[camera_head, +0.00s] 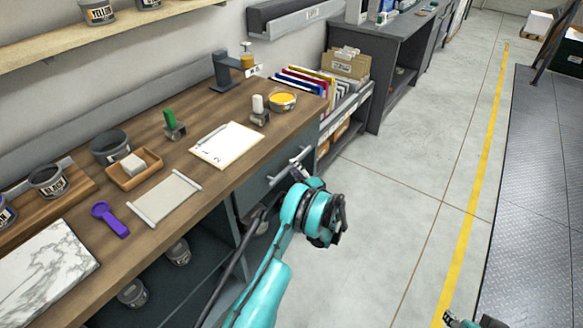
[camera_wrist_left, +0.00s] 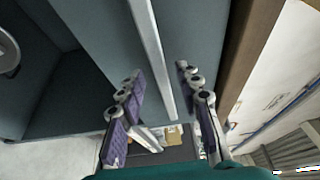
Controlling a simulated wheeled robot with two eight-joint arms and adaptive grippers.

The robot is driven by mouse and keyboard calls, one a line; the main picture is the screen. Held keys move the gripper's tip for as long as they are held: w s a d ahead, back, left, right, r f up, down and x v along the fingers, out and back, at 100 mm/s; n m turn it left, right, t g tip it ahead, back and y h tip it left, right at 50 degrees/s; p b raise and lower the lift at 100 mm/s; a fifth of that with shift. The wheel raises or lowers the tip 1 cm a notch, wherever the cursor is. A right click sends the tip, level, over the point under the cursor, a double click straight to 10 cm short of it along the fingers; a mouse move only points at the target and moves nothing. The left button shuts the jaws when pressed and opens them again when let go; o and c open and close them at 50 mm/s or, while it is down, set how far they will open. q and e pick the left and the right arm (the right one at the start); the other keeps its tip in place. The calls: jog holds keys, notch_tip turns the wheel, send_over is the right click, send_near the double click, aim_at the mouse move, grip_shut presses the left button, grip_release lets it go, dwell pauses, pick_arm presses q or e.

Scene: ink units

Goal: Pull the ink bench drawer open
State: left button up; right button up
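The ink bench (camera_head: 140,245) has a wooden top and a dark grey drawer front (camera_head: 258,187) at its right end. The drawer looks closed. In the left wrist view, the pale bar handle (camera_wrist_left: 153,50) runs along the drawer front (camera_wrist_left: 100,30). My left gripper (camera_wrist_left: 160,72) is open, with one purple-padded finger on each side of the handle; I cannot tell whether either touches it. In the head view, my left gripper (camera_head: 299,165) is at the drawer front, partly hidden by my teal wrist. Part of my right gripper (camera_head: 464,320) shows at the bottom edge.
The bench top carries a clipboard (camera_head: 228,145), a purple tool (camera_head: 109,219), ink tins and a marble slab (camera_head: 42,262). A file rack (camera_head: 345,105) stands beyond the bench. The grey floor (camera_head: 400,200) to the right is clear.

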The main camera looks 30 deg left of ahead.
pick_arm(q)
jog(key=shift+b+x, duration=0.3)
jog(key=shift+x, duration=1.1)
grip_shut()
